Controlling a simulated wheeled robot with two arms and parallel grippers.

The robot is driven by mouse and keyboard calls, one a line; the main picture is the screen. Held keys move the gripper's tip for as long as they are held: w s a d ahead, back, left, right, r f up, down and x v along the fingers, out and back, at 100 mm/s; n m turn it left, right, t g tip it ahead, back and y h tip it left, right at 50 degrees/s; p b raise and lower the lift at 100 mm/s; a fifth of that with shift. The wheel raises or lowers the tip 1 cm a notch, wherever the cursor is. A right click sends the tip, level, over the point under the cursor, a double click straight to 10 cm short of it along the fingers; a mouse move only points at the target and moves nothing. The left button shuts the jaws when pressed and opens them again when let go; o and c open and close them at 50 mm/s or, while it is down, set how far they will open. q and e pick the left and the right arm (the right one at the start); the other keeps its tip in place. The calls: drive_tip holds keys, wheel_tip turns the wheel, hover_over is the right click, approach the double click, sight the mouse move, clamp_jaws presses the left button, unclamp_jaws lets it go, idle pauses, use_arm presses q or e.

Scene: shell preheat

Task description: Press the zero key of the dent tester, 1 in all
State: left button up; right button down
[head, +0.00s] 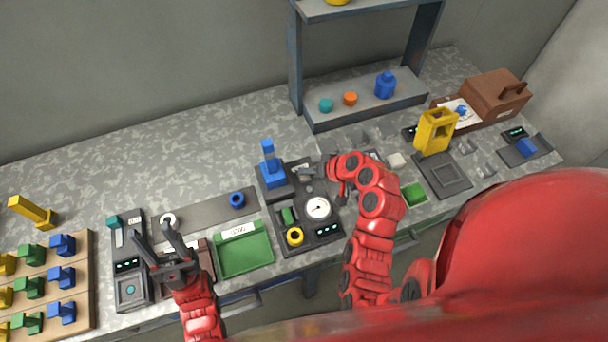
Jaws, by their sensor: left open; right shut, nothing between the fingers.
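A dark panel with a white round gauge (318,208), a small green-lit display (327,229), a yellow ring (295,236) and a green part stands in the middle of the bench. I cannot tell for sure that it is the dent tester, and no key marked zero is readable. My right gripper (317,173) is shut and empty, above the back part of this panel; its own arm partly hides the panel's right side. I cannot tell whether its tips touch anything. My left gripper (153,234) is open and empty, between a grey device with a display (130,265) and a brown tray.
A green tray (243,250) lies left of the gauge panel, and a blue upright device (271,170) stands behind it. A yellow frame (435,131) and a brown toolbox (494,94) are at right. A shelf (365,105) stands behind. A pegboard (75,290) is far left.

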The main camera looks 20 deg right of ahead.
sight(307, 178)
drive_tip(key=shift+f+b, duration=0.4)
drive_tip(key=shift+b, duration=0.05)
drive_tip(key=shift+f+b, duration=0.45)
drive_tip(key=shift+b, duration=0.05)
idle(0.5)
drive_tip(key=shift+r, duration=0.15)
drive_tip(key=shift+r+p, duration=0.3)
drive_tip(key=shift+r, duration=0.45)
drive_tip(key=shift+r+p, duration=1)
drive_tip(key=shift+r, duration=1.5)
